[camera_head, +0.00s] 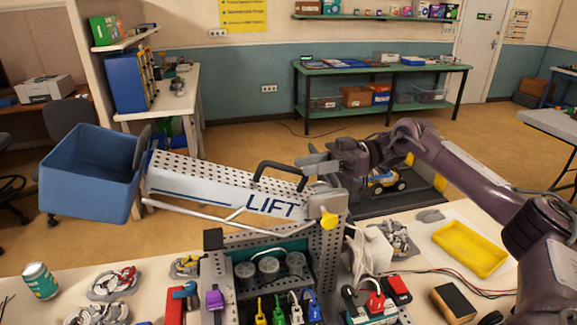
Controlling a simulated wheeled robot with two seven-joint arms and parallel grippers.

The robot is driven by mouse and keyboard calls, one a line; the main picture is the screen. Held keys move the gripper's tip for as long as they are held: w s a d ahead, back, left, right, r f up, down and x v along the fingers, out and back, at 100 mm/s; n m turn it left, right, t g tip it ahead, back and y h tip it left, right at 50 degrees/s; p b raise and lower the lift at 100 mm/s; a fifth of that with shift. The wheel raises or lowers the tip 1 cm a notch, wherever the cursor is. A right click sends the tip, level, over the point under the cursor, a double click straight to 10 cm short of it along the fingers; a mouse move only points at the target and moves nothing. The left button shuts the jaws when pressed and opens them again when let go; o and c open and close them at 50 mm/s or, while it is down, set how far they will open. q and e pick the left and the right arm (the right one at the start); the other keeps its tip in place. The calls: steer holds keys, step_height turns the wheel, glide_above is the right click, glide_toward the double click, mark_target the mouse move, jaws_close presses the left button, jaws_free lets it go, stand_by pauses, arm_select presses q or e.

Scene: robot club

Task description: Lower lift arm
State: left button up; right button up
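The lift arm (205,182) is a white perforated beam marked LIFT, with a blue bin (88,175) at its left end. It is raised above the table, sloping gently down to the right toward a grey perforated post (329,240). A black handle (275,167) stands on its top near the right end. My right gripper (308,164) reaches in from the right, its fingertips at the right end of the handle. Whether the fingers touch or enclose the handle cannot be told. My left gripper is not in view.
Below the beam, a rig with grey cylinders (268,268) and coloured plugs (295,308) fills the table's front middle. A yellow tray (470,248) lies at the right, a green can (40,281) at the left. Loose mechanical parts (115,283) lie under the bin.

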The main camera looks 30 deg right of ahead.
mark_target(288, 168)
steer(key=a, duration=0.1)
steer(key=w+a+p, duration=0.1)
steer(key=a, duration=0.1)
steer(key=shift+a, duration=0.25)
steer(key=shift+a+p, duration=0.5)
steer(key=shift+a, duration=0.3)
steer(key=shift+f, duration=0.1)
jaws_close()
